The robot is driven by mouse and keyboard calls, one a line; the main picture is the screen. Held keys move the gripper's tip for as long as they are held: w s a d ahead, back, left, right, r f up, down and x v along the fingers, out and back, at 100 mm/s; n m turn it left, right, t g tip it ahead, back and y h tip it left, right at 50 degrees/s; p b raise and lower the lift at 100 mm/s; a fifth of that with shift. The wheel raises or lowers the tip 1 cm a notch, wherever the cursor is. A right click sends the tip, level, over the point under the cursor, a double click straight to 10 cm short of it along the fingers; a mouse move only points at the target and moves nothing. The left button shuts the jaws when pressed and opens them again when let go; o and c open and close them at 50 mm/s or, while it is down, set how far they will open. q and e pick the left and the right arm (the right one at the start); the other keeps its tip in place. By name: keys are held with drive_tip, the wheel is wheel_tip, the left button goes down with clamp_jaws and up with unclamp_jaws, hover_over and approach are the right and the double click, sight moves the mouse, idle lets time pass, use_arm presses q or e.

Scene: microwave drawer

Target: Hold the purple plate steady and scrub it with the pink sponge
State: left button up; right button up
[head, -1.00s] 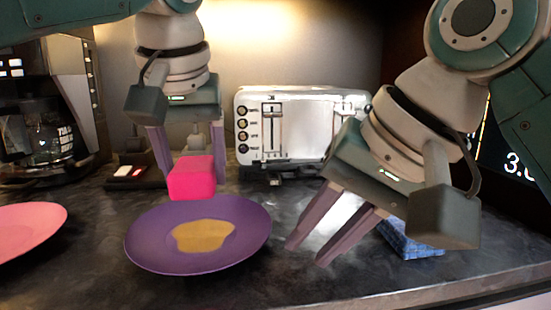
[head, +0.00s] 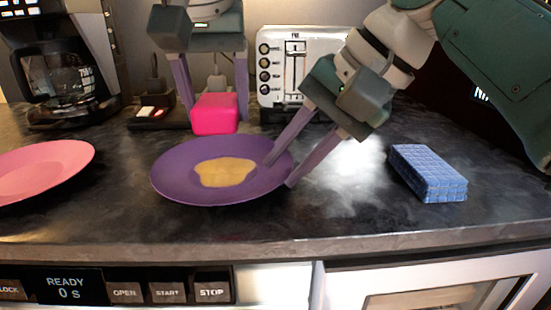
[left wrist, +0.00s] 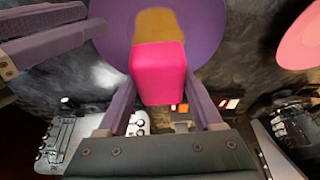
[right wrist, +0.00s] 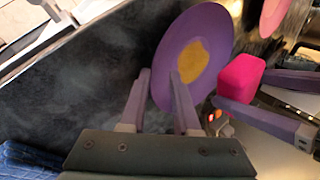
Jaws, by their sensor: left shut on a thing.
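The purple plate (head: 180,185) lies on the dark counter with a tan stain (head: 224,172) at its middle. My left gripper (head: 216,122) is shut on the pink sponge (head: 215,112) and holds it over the plate's far edge. The sponge shows between its fingers in the left wrist view (left wrist: 158,78). My right gripper (head: 279,173) is open at the plate's right rim, one finger over the plate and the other outside it. The right wrist view shows its fingers (right wrist: 160,75) on either side of the rim. I cannot tell whether they touch it.
A pink plate (head: 45,168) lies at the left. A blue sponge (head: 428,172) lies at the right. A white toaster (head: 300,65) and a coffee maker (head: 65,75) stand at the back. The counter's front edge (head: 280,245) runs above a microwave drawer panel (head: 115,290).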

drive_tip(key=shift+x, duration=1)
clamp_jaws()
drive_tip(key=shift+o, duration=1.4)
unclamp_jaws()
clamp_jaws()
